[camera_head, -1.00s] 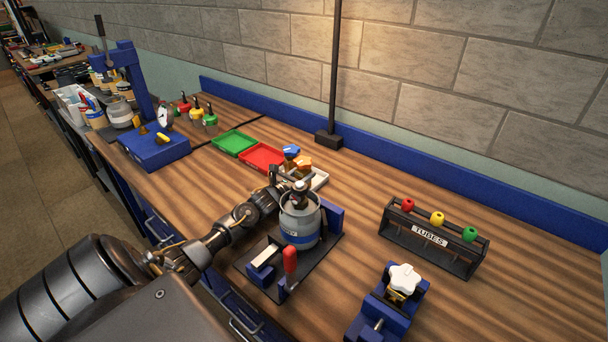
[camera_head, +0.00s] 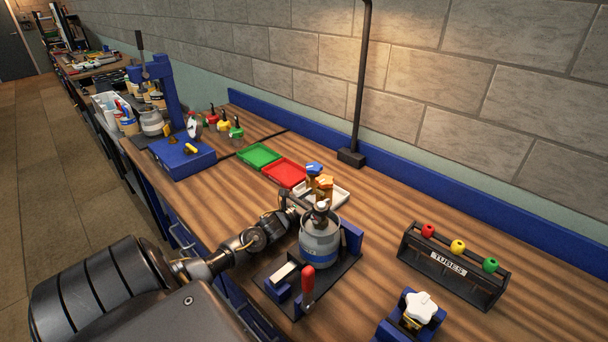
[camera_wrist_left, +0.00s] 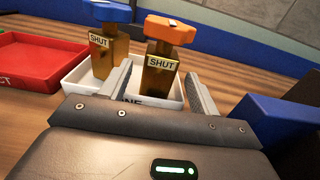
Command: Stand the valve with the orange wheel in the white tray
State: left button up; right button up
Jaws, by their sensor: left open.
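The valve with the orange wheel (camera_head: 325,184) stands upright in the white tray (camera_head: 343,195), beside the valve with the blue wheel (camera_head: 314,169). In the left wrist view, the orange-wheel valve (camera_wrist_left: 160,78) has a brass body labelled SHUT. The blue-wheel valve (camera_wrist_left: 108,50) stands to its left, and the white tray (camera_wrist_left: 75,82) shows under both. My left gripper (camera_wrist_left: 159,74) is open, its fingers on either side of the orange-wheel valve's lower body, with gaps showing. In the head view the left gripper is partly hidden near the grey canister. The right gripper is out of view.
The grey canister (camera_head: 320,240) stands in a dark fixture with a red handle (camera_head: 308,280), close to my left arm. Red (camera_head: 285,173) and green (camera_head: 258,156) trays lie left of the white tray. A rack (camera_head: 453,265) and a post (camera_head: 360,90) stand to the right.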

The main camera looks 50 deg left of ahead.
pick_arm(q)
jog(key=s+p, duration=0.2)
jog(key=s, duration=0.4)
jog(key=shift+s+d+r, duration=0.1)
jog(key=shift+s+r, duration=0.05)
jog(key=shift+s, duration=0.4)
jog(key=shift+d, duration=0.1)
